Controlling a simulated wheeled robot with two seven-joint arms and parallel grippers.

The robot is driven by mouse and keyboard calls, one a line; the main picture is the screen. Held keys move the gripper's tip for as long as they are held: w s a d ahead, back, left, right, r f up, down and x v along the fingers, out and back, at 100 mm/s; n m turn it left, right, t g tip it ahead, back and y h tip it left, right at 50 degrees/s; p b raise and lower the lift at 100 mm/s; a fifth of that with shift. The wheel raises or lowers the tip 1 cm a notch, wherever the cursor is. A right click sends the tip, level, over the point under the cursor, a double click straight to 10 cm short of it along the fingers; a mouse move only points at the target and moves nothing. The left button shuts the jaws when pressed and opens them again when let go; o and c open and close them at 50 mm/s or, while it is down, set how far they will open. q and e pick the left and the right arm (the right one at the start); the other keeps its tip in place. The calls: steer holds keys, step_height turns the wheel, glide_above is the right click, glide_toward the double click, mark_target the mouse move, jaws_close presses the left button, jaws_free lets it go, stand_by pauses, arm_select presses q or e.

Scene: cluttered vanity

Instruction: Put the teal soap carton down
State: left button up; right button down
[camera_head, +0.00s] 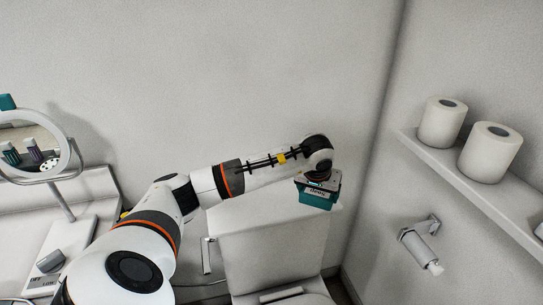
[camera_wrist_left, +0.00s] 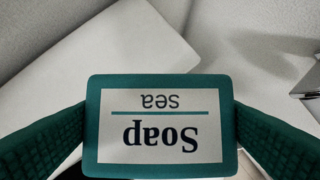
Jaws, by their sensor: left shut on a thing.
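The teal soap carton (camera_head: 317,200) is in my left gripper (camera_head: 318,184), at the right end of the white toilet tank lid (camera_head: 250,217). In the left wrist view the carton (camera_wrist_left: 160,163) shows its white label, upside down, reading "Soap sea". The two finger pads (camera_wrist_left: 160,120) press on its left and right sides. The pale tank lid (camera_wrist_left: 110,40) shows behind the carton. Whether the carton's underside touches the lid cannot be told. My right gripper is not in view.
The lid left of the carton is bare. Two toilet rolls (camera_head: 441,124) (camera_head: 490,154) stand on a wall shelf (camera_head: 455,178) at the right, above a paper holder (camera_head: 420,245). A round mirror (camera_head: 62,163) stands on the vanity at the left.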

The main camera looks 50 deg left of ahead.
arm_select(q)
steer(key=w+a+r+n+y+b, duration=0.1)
steer(key=w+a+r+n+b, duration=0.15)
steer(key=a+b, duration=0.65)
steer(key=p, duration=0.3)
glide_toward(290, 192)
steer(key=shift+n, duration=0.35)
steer(key=x, duration=0.6)
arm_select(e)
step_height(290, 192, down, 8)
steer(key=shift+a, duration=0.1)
arm_select(q)
steer(key=o, duration=0.9)
steer(key=shift+r, duration=0.1)
